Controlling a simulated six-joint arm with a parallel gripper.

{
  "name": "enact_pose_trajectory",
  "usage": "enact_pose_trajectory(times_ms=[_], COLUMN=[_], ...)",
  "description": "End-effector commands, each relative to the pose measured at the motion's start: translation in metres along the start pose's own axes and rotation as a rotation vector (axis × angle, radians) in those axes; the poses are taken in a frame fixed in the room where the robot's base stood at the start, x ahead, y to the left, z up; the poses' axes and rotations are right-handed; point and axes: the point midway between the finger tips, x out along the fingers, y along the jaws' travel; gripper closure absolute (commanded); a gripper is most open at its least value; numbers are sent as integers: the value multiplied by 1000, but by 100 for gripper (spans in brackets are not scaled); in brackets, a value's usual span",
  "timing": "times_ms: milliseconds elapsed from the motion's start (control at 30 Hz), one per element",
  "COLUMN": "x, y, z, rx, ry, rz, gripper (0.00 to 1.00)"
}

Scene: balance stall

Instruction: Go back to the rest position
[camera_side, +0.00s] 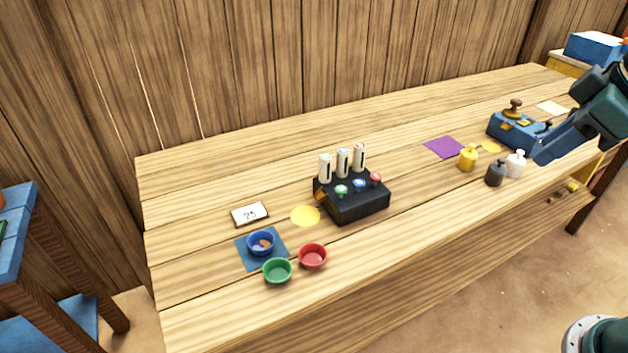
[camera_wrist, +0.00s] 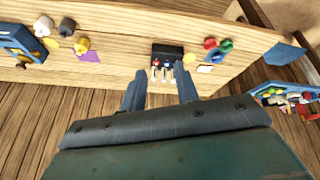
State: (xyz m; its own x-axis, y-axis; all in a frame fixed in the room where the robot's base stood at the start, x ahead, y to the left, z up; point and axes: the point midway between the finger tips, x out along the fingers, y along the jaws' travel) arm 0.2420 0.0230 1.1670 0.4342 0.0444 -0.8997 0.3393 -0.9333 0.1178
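My gripper (camera_side: 548,150) is at the right of the side view, raised above the front right part of the table, close to the blue scale and the weights in the picture. In the wrist view its two blue fingers (camera_wrist: 160,86) stand apart with nothing held between them. The wooden table (camera_side: 400,125) and the black box (camera_side: 352,205) with white tubes and coloured buttons lie beyond the fingertips. No mark for a rest position shows.
A blue scale (camera_side: 515,132) stands at right, with a yellow weight (camera_side: 468,159), a dark weight (camera_side: 496,174) and a white weight (camera_side: 515,165). Blue (camera_side: 261,243), green (camera_side: 278,272) and red (camera_side: 313,257) bowls sit at front left. The table's back middle is bare.

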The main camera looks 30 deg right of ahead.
Motion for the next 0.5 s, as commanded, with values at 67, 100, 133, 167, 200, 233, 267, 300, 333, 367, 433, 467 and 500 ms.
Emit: enact_pose_trajectory(times_ms=[67,100,133,167,200,233,267,300,333,367,433,467,500], x=[-5,-6,-7,-7,-8,-8,-8,-8,-8,-8,-8,-8,-8], y=[0,0,0,0,-1,-1,-2,-2,-2,-2,-3,-3,-3], z=[19,28,34,40,46,51,55,60,62,65,69,70,71], rx=[91,135,165,194,231,254,276,301,316,330,352,359,364], ry=[10,13,16,18,22,24,26,28,30,31,33,33,33], rz=[16,22,26,30,35,38,41,44,46,48,51,51,52], gripper=[69,69,69,69,69,69,69,69,69,69,69,69,69])
